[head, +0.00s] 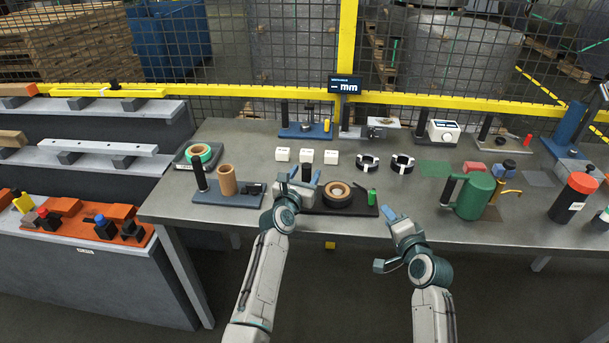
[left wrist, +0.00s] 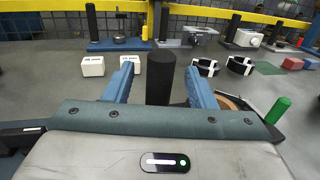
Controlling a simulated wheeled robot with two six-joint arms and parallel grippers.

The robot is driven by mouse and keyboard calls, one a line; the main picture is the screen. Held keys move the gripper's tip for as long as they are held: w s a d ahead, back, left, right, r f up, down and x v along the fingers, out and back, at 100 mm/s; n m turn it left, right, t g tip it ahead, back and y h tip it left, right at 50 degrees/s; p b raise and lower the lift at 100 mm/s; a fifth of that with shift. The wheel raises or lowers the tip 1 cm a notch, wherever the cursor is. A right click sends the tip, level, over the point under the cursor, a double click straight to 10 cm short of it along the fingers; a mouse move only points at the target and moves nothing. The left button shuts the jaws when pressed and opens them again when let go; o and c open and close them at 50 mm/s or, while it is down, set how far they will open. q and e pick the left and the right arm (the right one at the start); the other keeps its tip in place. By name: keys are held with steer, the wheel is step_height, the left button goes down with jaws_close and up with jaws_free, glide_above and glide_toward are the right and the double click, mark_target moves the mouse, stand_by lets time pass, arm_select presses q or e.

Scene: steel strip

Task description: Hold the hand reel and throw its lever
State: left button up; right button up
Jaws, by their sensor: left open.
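The hand reel appears to be the dark base (head: 362,211) with a brown roll (head: 338,190), a short green lever (head: 372,197) at its right and an upright black grip post (head: 306,174) at its left. My left gripper (head: 304,178) is open at the post. In the left wrist view the black post (left wrist: 161,78) stands between the spread blue fingers (left wrist: 160,88), with a gap on both sides.
A blue base with a brown cylinder (head: 227,180) and black post stands close left. White labelled blocks (head: 307,156) and two black-and-white rings (head: 402,163) lie behind. A green can (head: 475,196) stands to the right. Bare table (head: 420,200) lies between reel and can.

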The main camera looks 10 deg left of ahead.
arm_select(q)
jaws_close()
steer(key=shift+f, duration=0.2)
stand_by(1.2)
